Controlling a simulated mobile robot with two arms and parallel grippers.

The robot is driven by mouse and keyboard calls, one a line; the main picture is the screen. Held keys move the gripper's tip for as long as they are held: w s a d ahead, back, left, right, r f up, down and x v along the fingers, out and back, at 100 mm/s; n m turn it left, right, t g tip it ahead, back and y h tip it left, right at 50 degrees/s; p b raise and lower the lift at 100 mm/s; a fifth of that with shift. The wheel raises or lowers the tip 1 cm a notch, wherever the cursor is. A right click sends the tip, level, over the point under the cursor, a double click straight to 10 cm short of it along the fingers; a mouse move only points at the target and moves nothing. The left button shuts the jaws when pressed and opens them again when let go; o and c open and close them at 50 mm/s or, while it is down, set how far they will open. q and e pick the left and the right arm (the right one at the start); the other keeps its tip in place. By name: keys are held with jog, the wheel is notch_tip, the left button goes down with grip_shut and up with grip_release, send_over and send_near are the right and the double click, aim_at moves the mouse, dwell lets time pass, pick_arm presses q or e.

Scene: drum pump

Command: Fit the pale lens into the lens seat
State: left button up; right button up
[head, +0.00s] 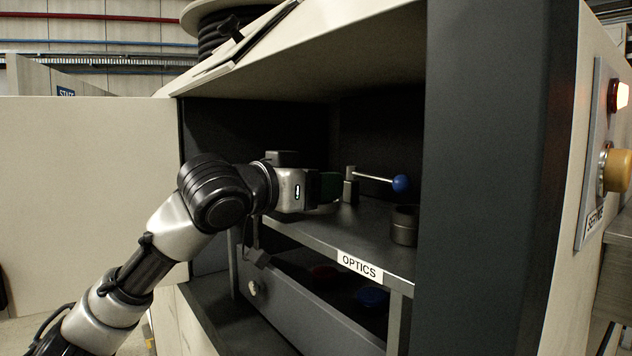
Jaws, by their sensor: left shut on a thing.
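My left gripper (328,187) reaches into the cabinet above the shelf labelled OPTICS. It is shut, with its fingers seen from the side. The pale lens cannot be made out clearly; what the fingers hold is mostly hidden by the gripper itself. A thin greyish rim (322,209) shows just below the fingers, too small to tell what it belongs to. A dark round cup (404,227), perhaps the lens seat, stands on the shelf to the right, apart from the gripper. My right gripper is not in view.
A small post (350,186) with a rod ending in a blue ball (400,183) stands close to the fingertips. The shelf (335,238) has bare room at its front. A dark cabinet wall (485,180) bounds the right side. Red and blue round things lie below.

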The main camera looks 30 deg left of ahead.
pick_arm(q)
jog(key=o, duration=1)
jog(key=shift+o, duration=0.2)
jog(key=shift+s, duration=0.1)
jog(key=shift+s+a+b, duration=0.2)
jog(key=shift+s+b, duration=0.15)
jog(key=b+v, duration=0.3)
jog(key=v, duration=0.7)
